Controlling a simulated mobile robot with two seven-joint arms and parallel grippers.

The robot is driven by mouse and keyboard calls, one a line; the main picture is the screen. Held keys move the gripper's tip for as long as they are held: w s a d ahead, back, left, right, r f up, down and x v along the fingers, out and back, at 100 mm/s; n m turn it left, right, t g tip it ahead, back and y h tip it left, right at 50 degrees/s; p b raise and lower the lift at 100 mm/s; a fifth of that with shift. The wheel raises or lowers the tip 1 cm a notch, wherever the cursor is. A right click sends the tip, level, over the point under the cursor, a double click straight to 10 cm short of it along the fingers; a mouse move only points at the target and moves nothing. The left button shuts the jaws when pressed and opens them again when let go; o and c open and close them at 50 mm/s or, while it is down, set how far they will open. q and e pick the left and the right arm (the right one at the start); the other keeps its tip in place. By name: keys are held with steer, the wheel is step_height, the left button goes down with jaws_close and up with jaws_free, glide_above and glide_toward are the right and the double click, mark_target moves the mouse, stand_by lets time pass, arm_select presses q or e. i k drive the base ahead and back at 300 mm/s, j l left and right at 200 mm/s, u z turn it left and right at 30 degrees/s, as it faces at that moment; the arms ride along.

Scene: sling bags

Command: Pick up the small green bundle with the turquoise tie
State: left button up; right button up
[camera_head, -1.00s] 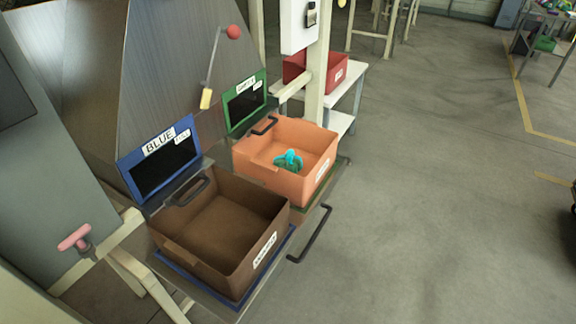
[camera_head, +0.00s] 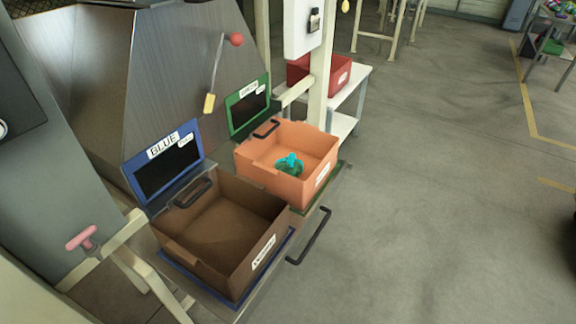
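A small green bundle with a turquoise tie (camera_head: 290,165) lies inside the orange bin (camera_head: 316,186), near the middle of its floor. The orange bin stands on the green-edged place in front of the green-framed sign (camera_head: 248,104). Neither of my grippers shows in the head view.
An empty brown bin (camera_head: 225,232) stands left of the orange bin, before the blue-framed sign (camera_head: 163,166). A dark handle bar (camera_head: 310,238) sticks out in front. A red bin (camera_head: 318,74) sits on a white side table (camera_head: 352,88). Open floor (camera_head: 430,200) lies to the right.

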mark_target(293, 167)
steer(key=i+l+u, duration=0.25)
steer(key=i+l, duration=0.15)
steer(key=l, duration=0.2)
steer(key=i+l+u, duration=0.1)
steer(key=l, duration=0.25)
steer(key=i+l+u, duration=0.1)
steer(key=i+l, duration=0.15)
steer(key=i+l+u, duration=0.15)
steer(key=l, duration=0.3)
steer(key=i+l+u, duration=0.1)
steer(key=l, duration=0.3)
steer(key=i+l+u, duration=0.1)
steer(key=l, duration=0.25)
steer(key=i, duration=0.1)
